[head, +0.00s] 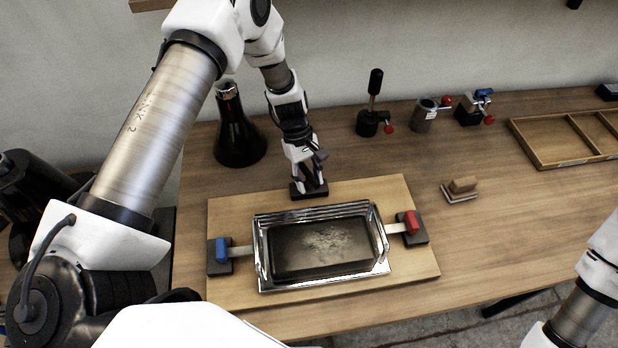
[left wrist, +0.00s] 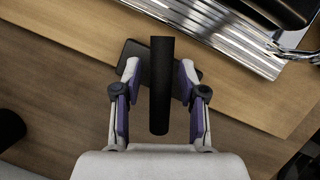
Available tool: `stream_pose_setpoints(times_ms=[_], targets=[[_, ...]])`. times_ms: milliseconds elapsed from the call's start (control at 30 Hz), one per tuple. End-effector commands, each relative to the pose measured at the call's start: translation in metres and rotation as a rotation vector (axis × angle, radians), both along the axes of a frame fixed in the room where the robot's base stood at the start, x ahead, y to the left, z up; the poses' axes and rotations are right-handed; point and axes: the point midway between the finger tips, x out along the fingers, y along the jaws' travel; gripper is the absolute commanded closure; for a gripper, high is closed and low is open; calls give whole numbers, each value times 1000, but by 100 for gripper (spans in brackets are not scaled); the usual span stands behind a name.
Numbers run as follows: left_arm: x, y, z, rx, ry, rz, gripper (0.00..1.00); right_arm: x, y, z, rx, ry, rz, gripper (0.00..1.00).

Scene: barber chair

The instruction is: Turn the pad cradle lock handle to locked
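The pad cradle is a shiny metal frame (head: 258,258) around a dark, dusty pad (head: 315,248), on a wooden board (head: 425,262). A black handle (left wrist: 161,85) stands out toward the camera in the left wrist view, above a small black base (left wrist: 135,60). That base also shows in the head view (head: 299,192) at the board's back edge. My left gripper (head: 311,180) is open over this base. Its two fingers (left wrist: 158,78) stand either side of the handle, with visible gaps. In the head view the gripper mostly hides the handle. My right gripper is out of view.
A blue-handled clamp (head: 221,250) is left of the cradle and a red-handled one (head: 411,222) right. A black flask (head: 238,135), a black lever (head: 375,95) and small fixtures (head: 425,115) stand behind. A wooden tray (head: 545,152) and a stamp-like block (head: 463,186) lie right.

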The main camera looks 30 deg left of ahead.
Motion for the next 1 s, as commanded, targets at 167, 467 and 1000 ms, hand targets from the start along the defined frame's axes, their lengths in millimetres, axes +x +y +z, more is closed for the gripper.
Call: stream_pose_setpoints(times_ms=[167, 467, 1000], targets=[[1, 2, 6, -1, 0, 0, 59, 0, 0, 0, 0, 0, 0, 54], [15, 25, 69, -1, -4, 2, 59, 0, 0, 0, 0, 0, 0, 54], [24, 41, 111, -1, 1, 1, 59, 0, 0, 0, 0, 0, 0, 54]])
